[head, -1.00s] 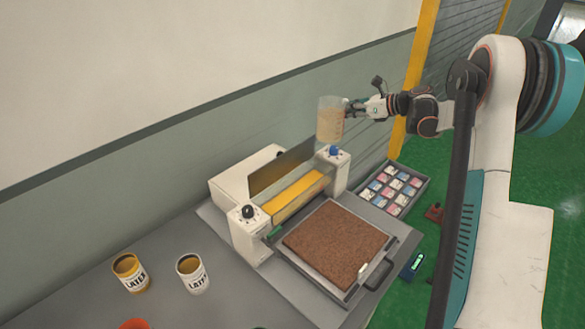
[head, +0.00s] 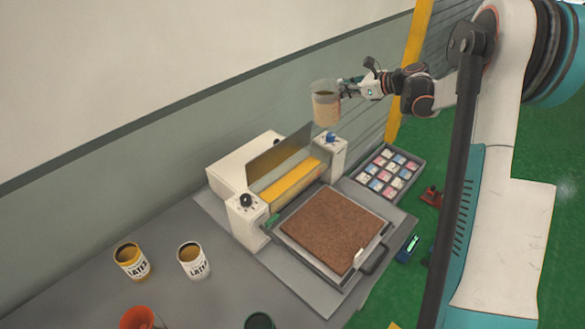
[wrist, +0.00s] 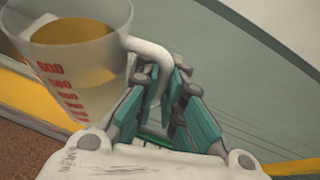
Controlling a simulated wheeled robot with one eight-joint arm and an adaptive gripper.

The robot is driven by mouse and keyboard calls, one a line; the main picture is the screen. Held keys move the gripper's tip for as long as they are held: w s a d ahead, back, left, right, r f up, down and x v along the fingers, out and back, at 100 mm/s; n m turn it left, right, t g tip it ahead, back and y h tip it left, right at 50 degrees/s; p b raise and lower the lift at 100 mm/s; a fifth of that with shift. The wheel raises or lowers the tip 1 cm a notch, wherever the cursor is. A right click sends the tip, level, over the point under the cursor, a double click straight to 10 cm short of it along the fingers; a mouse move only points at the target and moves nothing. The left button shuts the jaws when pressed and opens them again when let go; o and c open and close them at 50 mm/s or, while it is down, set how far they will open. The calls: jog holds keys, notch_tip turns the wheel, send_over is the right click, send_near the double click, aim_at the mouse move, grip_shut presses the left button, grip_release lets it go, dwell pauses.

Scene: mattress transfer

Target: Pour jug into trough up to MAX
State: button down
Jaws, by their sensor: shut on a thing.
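My gripper (head: 346,88) is shut on the handle of a clear jug (head: 326,108). The jug holds tan liquid and is above and behind the right end of the coating machine (head: 246,222). In the wrist view the jug (wrist: 88,85) shows red graduations, and its handle lies between the teal fingers of my gripper (wrist: 160,90). The jug looks close to upright, and no liquid is seen leaving it. A long yellow strip (head: 290,185), which seems to be the trough or roller area, runs between the machine's two white end blocks. No MAX mark is readable.
A grey plate (head: 280,152) stands behind the yellow strip. A brown mat (head: 330,229) lies on the tray in front. Two latex tins (head: 131,261) (head: 193,261) and an orange cup (head: 137,318) stand at left. A tray of small packets (head: 387,173) is at right.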

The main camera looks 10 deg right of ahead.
aim_at(335, 87)
jog(key=shift+s+a+r+n+t+h+p, duration=0.2)
jog(key=shift+s+a+n+t+h+p, duration=0.15)
jog(key=shift+a+n+h, duration=0.3)
jog(key=shift+s+a+r+n+p, duration=0.25)
jog(key=shift+s+a+r+p, duration=0.1)
jog(key=shift+a+r+p, duration=0.15)
jog(key=shift+h, duration=0.25)
jog(key=shift+a, duration=0.1)
jog(key=shift+s+a+r+n, duration=0.1)
jog(key=shift+s+a+n, duration=0.1)
jog(key=shift+n, duration=0.1)
jog(key=shift+s+a+r+t+p, duration=0.1)
jog(key=shift+a+r+t+p, duration=0.05)
jog(key=shift+a+t+p, duration=0.15)
jog(key=shift+d, duration=0.1)
jog(key=shift+s+a+r+n+h, duration=0.15)
jog(key=shift+a+n+h, duration=0.05)
jog(key=shift+n+h, duration=0.1)
